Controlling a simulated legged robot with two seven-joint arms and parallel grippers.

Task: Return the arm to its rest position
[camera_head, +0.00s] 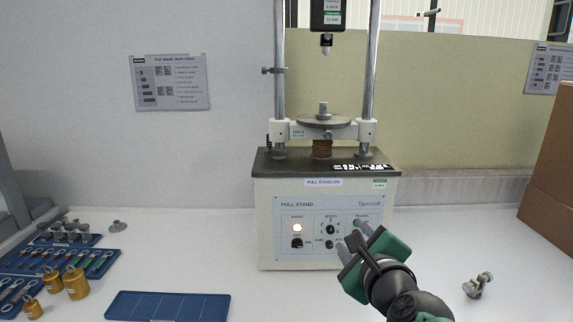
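My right gripper (352,243) comes in from the lower right, dark with green parts. Its two fingers are apart, with nothing visible between them. They are in front of the right part of the pull stand's control panel (287,213), close to the right knob; I cannot tell whether they touch it. The pull stand (268,190) is a cream box with a dark top, two upright columns and a round plate (323,120). A small light on the panel glows. My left gripper is not in view.
Blue trays (165,306) lie at the front left, some holding tools and fittings. Brass weights (75,283) stand beside them. A small metal clamp (478,285) lies at right. A cardboard box (550,165) stands at the right edge. The white table is clear between trays and stand.

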